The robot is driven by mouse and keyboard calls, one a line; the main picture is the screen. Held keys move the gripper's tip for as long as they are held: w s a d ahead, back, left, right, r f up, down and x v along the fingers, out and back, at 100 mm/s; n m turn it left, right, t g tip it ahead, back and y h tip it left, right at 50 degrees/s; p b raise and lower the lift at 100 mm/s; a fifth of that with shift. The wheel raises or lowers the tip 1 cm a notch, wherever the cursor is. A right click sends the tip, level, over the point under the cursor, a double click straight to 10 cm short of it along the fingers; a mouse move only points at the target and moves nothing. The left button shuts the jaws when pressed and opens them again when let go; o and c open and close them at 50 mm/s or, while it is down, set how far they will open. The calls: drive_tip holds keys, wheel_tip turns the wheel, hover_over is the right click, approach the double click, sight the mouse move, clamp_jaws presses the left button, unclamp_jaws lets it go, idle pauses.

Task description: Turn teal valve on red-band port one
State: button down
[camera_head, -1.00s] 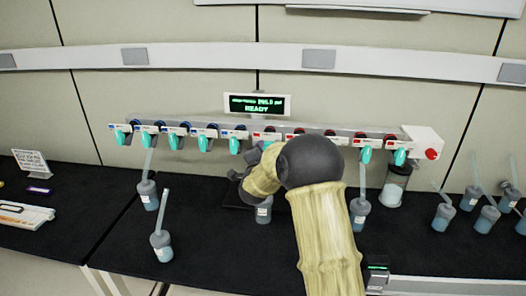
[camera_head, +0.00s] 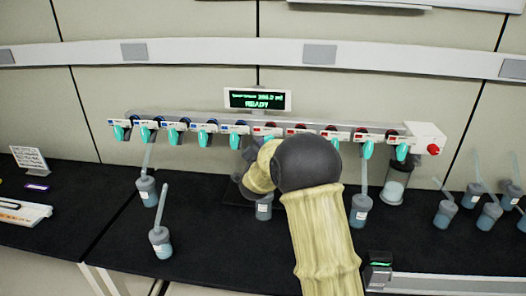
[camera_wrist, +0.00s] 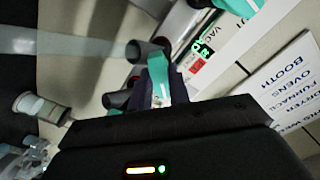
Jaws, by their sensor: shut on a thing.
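My gripper (camera_wrist: 159,98) is shut on a teal valve handle (camera_wrist: 157,72) in the wrist view, with the dark fingers on either side of it. In the head view, my arm hides the gripper and the handle it holds. A red band (camera_head: 268,131) shows on the manifold just above my arm, near the middle of the row. I cannot read the port number there. Another teal handle (camera_wrist: 241,7) shows at the top of the wrist view, beside a label with red and green marks.
The manifold carries blue-band ports (camera_head: 176,124) on the left and red-band ports on the right. A display (camera_head: 257,100) stands above it. Capped flasks (camera_head: 162,243) stand on the black bench (camera_head: 205,225). A clear jar (camera_head: 394,186) is under the right end.

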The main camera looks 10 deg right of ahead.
drive_tip(key=n, duration=0.3)
drive_tip(key=r+n+b, duration=0.1)
drive_tip(key=shift+d, duration=0.35)
drive_tip(key=shift+n, duration=2.2)
drive_tip(key=c, duration=1.3)
unclamp_jaws()
drive_tip(key=shift+s+a, duration=0.1)
drive_tip(key=shift+f, duration=0.15)
drive_tip(key=shift+f, duration=0.1)
